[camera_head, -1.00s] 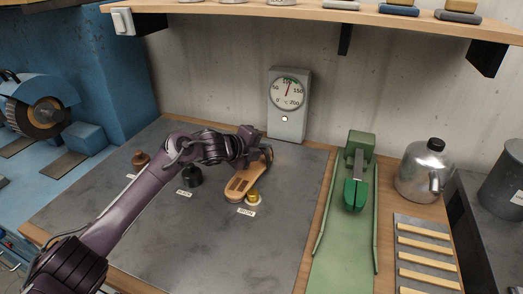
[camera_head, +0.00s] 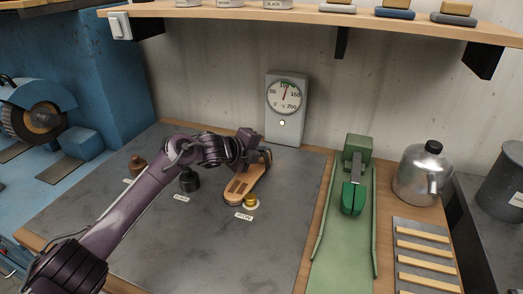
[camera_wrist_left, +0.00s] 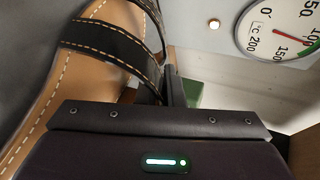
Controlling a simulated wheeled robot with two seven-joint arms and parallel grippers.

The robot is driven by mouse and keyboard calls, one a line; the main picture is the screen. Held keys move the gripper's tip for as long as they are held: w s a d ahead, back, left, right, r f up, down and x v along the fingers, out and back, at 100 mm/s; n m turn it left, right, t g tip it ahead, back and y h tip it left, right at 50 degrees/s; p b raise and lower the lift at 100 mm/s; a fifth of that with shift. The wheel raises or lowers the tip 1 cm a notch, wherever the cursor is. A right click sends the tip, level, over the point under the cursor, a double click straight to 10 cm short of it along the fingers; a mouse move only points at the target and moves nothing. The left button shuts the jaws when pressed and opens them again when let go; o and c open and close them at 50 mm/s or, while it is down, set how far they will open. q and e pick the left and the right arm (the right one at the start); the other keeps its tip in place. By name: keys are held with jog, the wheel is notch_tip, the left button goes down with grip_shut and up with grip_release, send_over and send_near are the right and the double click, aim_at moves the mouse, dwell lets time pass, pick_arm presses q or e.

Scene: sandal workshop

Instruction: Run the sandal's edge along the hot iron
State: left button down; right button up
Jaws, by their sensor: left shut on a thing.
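The tan sandal (camera_head: 240,189) with dark straps is held by my left gripper (camera_head: 264,157) at its far end. Its near end lies beside a small brass-coloured round piece (camera_head: 251,201), apparently the hot iron, on a pale base. The sandal edge and the brass piece look very close; I cannot tell whether they touch. In the left wrist view the sandal (camera_wrist_left: 40,105) shows tan leather, pale stitching and black straps, and the gripper is shut on it. The fingertips are mostly hidden. My right gripper is not in view.
A temperature gauge (camera_head: 286,122) stands behind the sandal, its needle near the green band. A black pot (camera_head: 189,182) and a brown pot (camera_head: 137,165) stand left, near my arm. A green fixture (camera_head: 354,185) and a metal can (camera_head: 420,175) stand right. The front of the grey worktop (camera_head: 220,255) is clear.

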pick_arm(q)
jog(key=shift+w+d, duration=0.1)
jog(key=shift+d, duration=0.05)
jog(key=shift+w+d+b, duration=0.35)
jog(key=shift+w+b, duration=0.15)
jog(key=shift+b, duration=0.15)
jog(key=shift+w, duration=0.1)
jog(key=shift+d, duration=0.15)
dwell(1.1)
jog(key=shift+w+a, duration=0.3)
jog(key=shift+a, duration=0.45)
notch_tip(320, 180, up, 9)
jog(key=p, duration=0.5)
jog(key=shift+p, duration=0.35)
